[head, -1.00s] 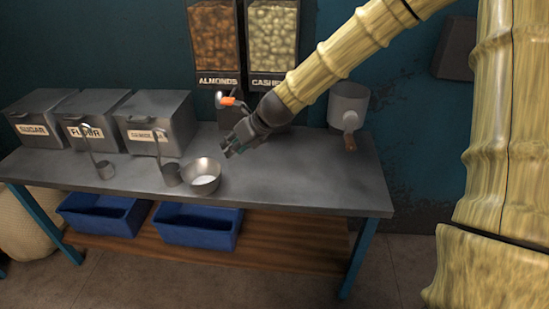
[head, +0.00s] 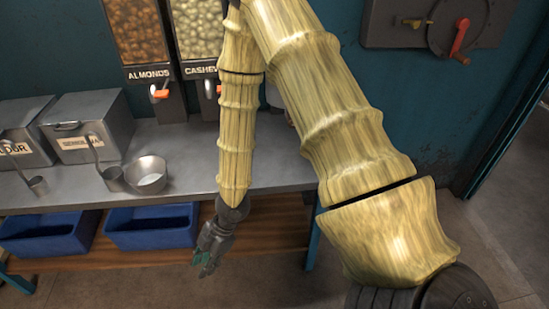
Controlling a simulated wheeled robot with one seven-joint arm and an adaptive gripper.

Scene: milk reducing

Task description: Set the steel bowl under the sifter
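The steel bowl (head: 148,181) stands upright on the metal table with some white stuff in it. It is beside a small long-handled scoop. The sifter (head: 274,97) is at the back of the table, mostly hidden behind my arm; only a grey part shows. My gripper (head: 204,267) hangs down in front of the table's front edge, right of and below the bowl, well apart from it. Nothing shows in its grasp, and its finger gap is too small to judge.
Labelled metal bins (head: 90,128) and another scoop (head: 38,185) stand on the table (head: 190,150) at left. Almond (head: 141,30) and cashew (head: 200,28) dispensers hang on the wall. Blue tubs (head: 150,228) sit on the lower shelf. A wall box with a red-handled crank (head: 459,38) is at right.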

